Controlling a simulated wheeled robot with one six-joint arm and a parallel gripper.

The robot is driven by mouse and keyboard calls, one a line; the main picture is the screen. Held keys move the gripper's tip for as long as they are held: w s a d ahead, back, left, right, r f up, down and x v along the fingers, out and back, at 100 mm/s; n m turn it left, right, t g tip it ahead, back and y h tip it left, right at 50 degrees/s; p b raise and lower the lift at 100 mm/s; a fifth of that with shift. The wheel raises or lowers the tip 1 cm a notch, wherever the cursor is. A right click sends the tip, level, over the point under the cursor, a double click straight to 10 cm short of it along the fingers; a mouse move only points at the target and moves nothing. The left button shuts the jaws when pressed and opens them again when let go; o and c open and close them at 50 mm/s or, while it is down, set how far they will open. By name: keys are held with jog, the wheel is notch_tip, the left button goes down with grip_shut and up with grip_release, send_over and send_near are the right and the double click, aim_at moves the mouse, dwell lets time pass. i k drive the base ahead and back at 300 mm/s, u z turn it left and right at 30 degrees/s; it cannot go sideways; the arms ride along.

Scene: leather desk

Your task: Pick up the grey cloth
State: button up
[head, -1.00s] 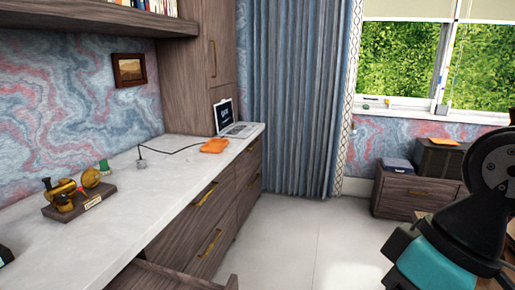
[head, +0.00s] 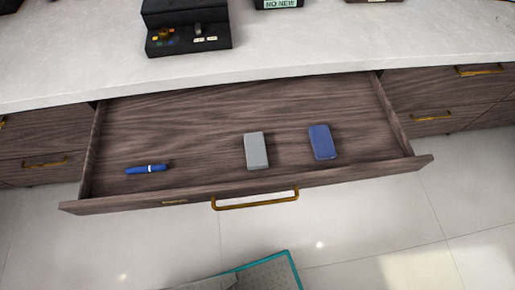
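I see nothing that is clearly a grey cloth. A small grey rectangular item (head: 256,151) lies flat in the open drawer, near the middle of its front; it looks like a block with straight edges, and I cannot tell its material. My gripper is not in view.
The wooden drawer (head: 180,108) is pulled out under the pale desk top (head: 310,45). A blue block (head: 322,142) lies right of the grey item, a blue pen (head: 147,169) to the left. A black stand (head: 187,27) is on the desk. Much of the drawer floor is bare.

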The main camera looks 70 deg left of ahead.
aim_at(255, 150)
jog(key=z, duration=0.75)
jog(key=k, duration=0.5)
jog(key=u, duration=2.15)
